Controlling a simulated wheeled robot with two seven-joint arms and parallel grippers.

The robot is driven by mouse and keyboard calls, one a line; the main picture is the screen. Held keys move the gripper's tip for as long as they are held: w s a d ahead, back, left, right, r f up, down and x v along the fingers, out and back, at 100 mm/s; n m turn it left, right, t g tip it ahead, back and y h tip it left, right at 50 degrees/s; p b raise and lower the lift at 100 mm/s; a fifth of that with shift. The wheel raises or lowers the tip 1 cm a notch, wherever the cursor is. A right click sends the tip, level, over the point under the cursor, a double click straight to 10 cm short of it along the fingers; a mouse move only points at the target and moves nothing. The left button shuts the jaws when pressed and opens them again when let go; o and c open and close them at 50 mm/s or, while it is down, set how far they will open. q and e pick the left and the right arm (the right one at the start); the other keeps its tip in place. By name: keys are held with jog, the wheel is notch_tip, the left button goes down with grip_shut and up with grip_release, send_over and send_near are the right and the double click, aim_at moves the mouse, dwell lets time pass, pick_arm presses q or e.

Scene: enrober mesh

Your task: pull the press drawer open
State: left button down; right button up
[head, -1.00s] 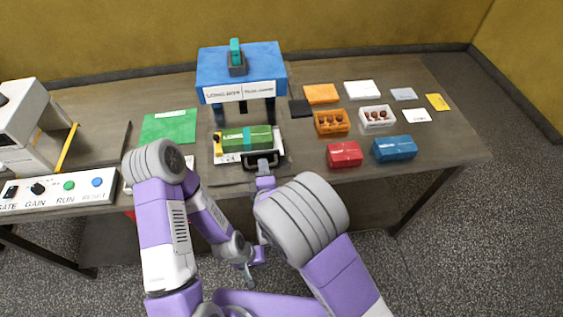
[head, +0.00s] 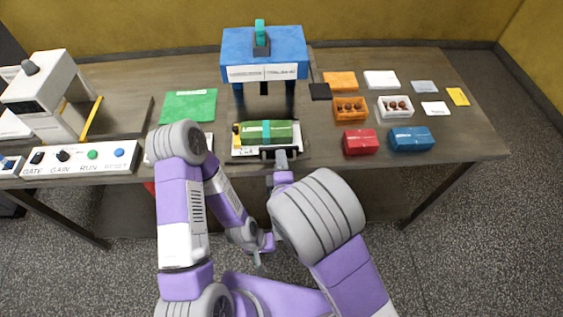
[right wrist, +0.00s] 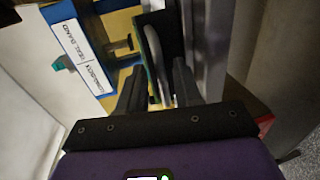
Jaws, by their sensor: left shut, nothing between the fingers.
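The blue press (head: 262,50) stands at the back of the table. Its drawer (head: 243,156) sticks out in front, carrying a green box with a teal band (head: 265,132). The black drawer handle (head: 267,154) is on the drawer's front side. My right gripper (head: 281,158) is at this handle, its fingers closed about it; the contact is partly hidden by the gripper. In the right wrist view the handle (right wrist: 154,50) shows between the two fingers (right wrist: 156,85). My left gripper (head: 258,262) is shut and empty, low in front of the table, apart from the drawer.
A control panel (head: 80,160) with buttons lies at the left, before a white machine (head: 45,90). A green sheet (head: 188,105) lies left of the press. Red (head: 360,142) and blue (head: 411,139) boxes, chocolate trays and cards lie right. Floor before the table is free at the right.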

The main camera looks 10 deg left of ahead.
jog(key=v, duration=0.7)
jog(key=shift+s+p, duration=0.3)
jog(key=shift+p, duration=0.1)
jog(key=shift+d, duration=0.15)
jog(key=d+f+m+g+h, duration=0.2)
jog(key=d+f+m+g, duration=0.75)
jog(key=f, duration=0.75)
jog(key=s+d+f+m+g+y, duration=0.2)
jog(key=s+d+f+m+g, duration=0.3)
jog(key=s+d+f+m, duration=0.3)
jog(key=s+m, duration=0.4)
jog(key=m, duration=0.2)
jog(key=shift+w+d+f, duration=0.1)
jog(key=shift+d, duration=0.05)
dwell(0.5)
